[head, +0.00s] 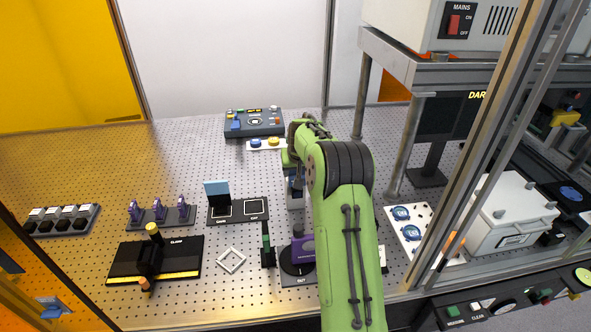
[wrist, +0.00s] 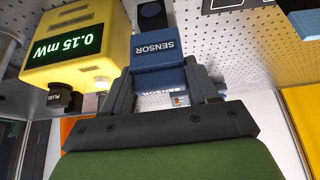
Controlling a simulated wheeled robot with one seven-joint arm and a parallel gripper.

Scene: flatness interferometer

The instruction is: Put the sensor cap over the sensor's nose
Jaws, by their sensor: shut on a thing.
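In the wrist view my gripper (wrist: 160,72) is shut on a blue block lettered SENSOR (wrist: 157,50), which I take for the sensor cap. A second SENSOR label (wrist: 170,91) shows between the fingers, behind the block. A yellow power meter (wrist: 75,42) reading 0.15 mW is close to the left. In the head view my green arm hides most of the gripper and its load.
In the head view a perforated table holds a control box (head: 254,122), a white plate (head: 283,145) with blue and yellow round pieces, a rack of purple pieces (head: 159,212) and a black clamp plate (head: 185,262). A metal post (head: 410,145) stands right of my arm.

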